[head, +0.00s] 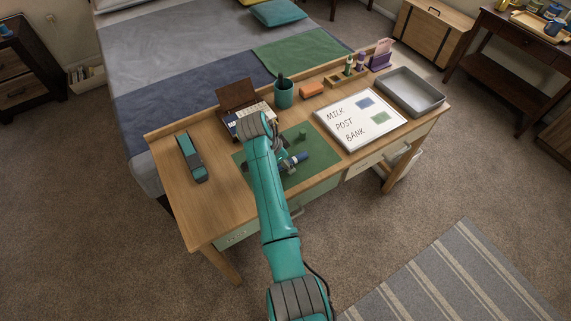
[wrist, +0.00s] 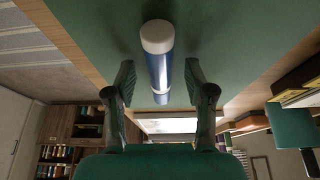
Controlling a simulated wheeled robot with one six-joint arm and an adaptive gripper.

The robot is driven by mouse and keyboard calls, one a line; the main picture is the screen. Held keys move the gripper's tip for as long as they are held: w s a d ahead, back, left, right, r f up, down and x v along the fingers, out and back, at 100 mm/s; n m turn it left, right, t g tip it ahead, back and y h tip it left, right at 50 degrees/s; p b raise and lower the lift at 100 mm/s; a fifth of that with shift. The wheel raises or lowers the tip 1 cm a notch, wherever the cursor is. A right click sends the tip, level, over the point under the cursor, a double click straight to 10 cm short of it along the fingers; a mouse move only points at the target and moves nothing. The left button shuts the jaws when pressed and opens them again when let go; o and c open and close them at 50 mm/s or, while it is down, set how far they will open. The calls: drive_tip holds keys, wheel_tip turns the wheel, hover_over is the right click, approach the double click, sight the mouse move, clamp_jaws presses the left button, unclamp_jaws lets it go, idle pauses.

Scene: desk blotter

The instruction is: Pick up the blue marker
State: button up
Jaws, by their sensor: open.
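The blue marker (wrist: 160,70) has a white end and lies on the green desk blotter (wrist: 240,35). In the wrist view it runs lengthwise between the two fingers of my gripper (wrist: 159,80), with a gap on each side. My gripper is open and not closed on anything. In the head view the marker (head: 301,157) shows just right of my gripper (head: 284,162). My arm hides part of the blotter (head: 318,172) there.
A small green object (head: 302,134) stands on the blotter behind the marker. A whiteboard (head: 362,122) lies to the right, a teal stapler (head: 191,157) to the left. A teal pen cup (head: 284,95) and an orange block (head: 312,90) stand at the back, a grey tray (head: 413,106) at the far right.

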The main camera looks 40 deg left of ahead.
drive_tip(key=shift+f, duration=0.15)
clamp_jaws()
drive_tip(key=shift+f, duration=0.1)
